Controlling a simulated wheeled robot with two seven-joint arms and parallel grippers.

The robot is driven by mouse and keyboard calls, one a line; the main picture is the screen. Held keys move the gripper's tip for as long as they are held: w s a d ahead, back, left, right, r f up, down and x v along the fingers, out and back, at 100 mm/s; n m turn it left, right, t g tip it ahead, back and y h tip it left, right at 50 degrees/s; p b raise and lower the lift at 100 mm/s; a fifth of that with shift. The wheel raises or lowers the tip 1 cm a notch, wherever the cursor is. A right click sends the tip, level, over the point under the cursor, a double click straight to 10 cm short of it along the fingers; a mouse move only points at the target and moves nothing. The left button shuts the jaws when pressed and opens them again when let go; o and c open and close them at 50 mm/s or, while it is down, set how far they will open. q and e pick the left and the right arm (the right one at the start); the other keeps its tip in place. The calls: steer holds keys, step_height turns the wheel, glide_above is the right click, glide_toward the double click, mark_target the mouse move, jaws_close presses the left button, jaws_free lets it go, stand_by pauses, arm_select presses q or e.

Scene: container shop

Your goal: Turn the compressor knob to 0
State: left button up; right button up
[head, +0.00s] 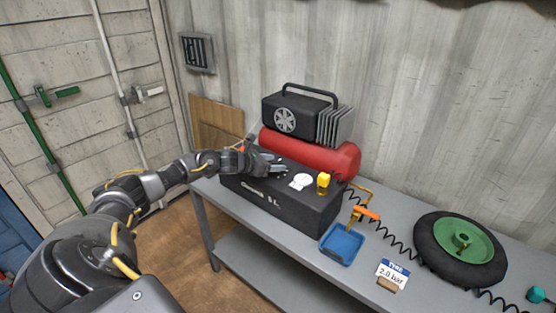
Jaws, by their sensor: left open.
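The compressor stands on the grey bench, with a black base box (275,206), a red tank (312,155) and a black motor unit (298,115) on top. On the base box's top face are a white round dial-like part (301,181) and an upright yellow part (323,182). I cannot tell for sure which is the knob, and no scale reading is legible. My left gripper (278,168) is open just above the box top, left of the white part and apart from the yellow one. My right gripper is not in view.
A blue tray (343,245), an orange-handled tool (366,213) with a coiled black hose, a card reading 2.0 bar (393,273) and a tyre with green hub (462,249) lie on the grey bench (352,288). A corrugated wall stands behind.

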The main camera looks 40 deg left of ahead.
arm_select(q)
steer(key=shift+x, duration=0.8)
steer(key=shift+w+d+f, duration=0.1)
steer(key=shift+w+f, duration=0.05)
steer(key=shift+w, duration=0.25)
steer(key=shift+c, duration=0.5)
steer(key=c, duration=0.9)
steer(key=shift+s, duration=0.1)
